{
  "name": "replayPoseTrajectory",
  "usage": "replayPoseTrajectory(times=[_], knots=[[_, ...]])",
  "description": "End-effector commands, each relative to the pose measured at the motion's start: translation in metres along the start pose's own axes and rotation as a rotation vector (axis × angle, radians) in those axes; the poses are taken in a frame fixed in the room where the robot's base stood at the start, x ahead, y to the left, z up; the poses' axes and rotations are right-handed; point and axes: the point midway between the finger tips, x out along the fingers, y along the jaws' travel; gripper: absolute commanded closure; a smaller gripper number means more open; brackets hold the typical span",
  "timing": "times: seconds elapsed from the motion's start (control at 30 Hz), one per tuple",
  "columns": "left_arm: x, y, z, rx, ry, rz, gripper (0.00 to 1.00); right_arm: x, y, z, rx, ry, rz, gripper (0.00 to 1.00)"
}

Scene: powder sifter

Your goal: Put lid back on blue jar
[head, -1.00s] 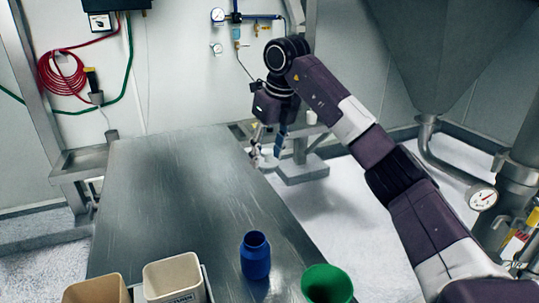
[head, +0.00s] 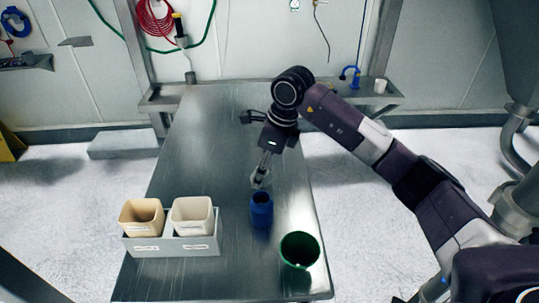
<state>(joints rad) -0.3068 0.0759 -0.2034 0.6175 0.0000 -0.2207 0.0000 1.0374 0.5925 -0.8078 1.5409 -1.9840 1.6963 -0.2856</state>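The blue jar (head: 261,214) stands upright on the metal table, near its right edge. I cannot make out a separate lid. My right gripper (head: 259,180) points down just behind the jar's mouth, with its fingertips close to the rim. Whether it touches the jar, or has something small between its fingers, is too small to tell. My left gripper is not in view.
A green cup-like container (head: 299,262) stands in front and to the right of the jar. A grey caddy (head: 172,246) holds a tan bin (head: 141,228) and a cream bin (head: 192,228) at left. The table's (head: 205,140) far half is clear.

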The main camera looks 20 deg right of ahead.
Motion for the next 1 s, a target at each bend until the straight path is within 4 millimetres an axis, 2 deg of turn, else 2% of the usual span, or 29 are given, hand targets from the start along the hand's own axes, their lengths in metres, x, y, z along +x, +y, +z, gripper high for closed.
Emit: replayPoseTrajectory(times=[0.33,0.6,0.7,1.0], knots=[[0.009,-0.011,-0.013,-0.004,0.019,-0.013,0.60,0.018,0.002,-0.004,-0.004,-0.001,0.003,0.69],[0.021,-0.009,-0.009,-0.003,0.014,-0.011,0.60,0.043,0.002,-0.012,-0.002,0.000,0.003,0.69],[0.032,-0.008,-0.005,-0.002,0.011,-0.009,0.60,0.054,0.001,-0.015,-0.003,-0.001,0.001,0.69],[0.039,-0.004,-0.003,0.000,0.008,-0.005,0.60,0.062,0.001,-0.017,-0.003,-0.001,0.001,0.69]])
